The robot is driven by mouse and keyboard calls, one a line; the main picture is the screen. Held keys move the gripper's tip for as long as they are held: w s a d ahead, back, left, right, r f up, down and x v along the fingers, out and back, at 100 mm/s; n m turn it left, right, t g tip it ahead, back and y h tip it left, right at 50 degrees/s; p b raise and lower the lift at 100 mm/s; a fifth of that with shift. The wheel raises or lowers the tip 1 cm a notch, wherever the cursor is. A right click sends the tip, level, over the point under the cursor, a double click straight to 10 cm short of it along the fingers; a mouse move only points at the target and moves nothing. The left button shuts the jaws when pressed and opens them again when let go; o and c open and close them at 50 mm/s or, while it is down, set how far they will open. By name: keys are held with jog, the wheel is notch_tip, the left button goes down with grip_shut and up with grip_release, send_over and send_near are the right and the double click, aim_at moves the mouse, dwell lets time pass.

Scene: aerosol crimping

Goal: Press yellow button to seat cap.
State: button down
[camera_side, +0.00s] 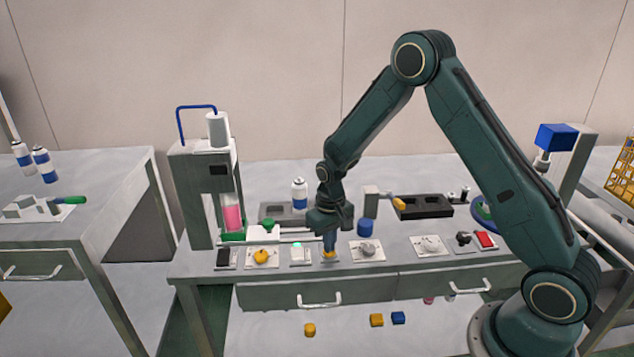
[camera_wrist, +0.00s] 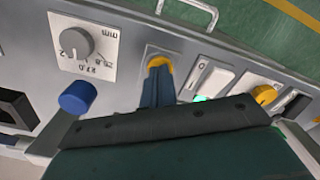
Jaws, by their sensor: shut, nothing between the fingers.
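The yellow button (camera_side: 328,255) sits on a small plate along the front of the bench. In the wrist view the yellow button (camera_wrist: 158,63) shows just past my fingertips and is partly hidden by them. My gripper (camera_side: 329,243) points down with its blue fingers shut and empty. The fingertips (camera_wrist: 157,70) are at the button and appear to touch it; how far it is pressed I cannot tell. A pink can (camera_side: 233,217) stands in the crimping press (camera_side: 207,190) at the left, under its head.
A blue cylinder (camera_side: 365,227) stands close to the right of my gripper. A white-and-blue can (camera_side: 299,193) stands behind.

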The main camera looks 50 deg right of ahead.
jog(key=shift+r, duration=2.95)
jog(key=shift+r, duration=2.5)
